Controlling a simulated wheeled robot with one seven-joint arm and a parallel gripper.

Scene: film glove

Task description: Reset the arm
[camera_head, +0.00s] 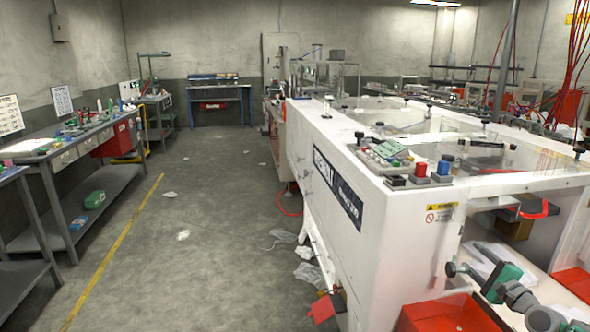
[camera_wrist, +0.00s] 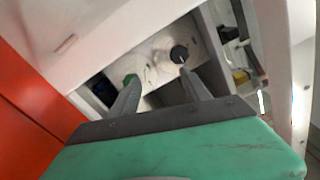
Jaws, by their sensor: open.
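Nothing sits between the fingers. In the wrist view, a round black knob (camera_wrist: 179,53) shows near the tip of the right finger; I cannot tell whether they touch. In the head view, my green and grey gripper (camera_head: 468,259) is at the lower right, in the open front bay of the white machine (camera_head: 400,245). My arm leaves that frame at the lower right.
Red panels (camera_head: 455,314) flank the bay at the lower right, and red surface (camera_wrist: 30,90) fills the wrist view's left. The machine's white edge runs above the bay. A workbench (camera_head: 75,145) stands at the left. The floor aisle between is mostly clear, with scattered scraps.

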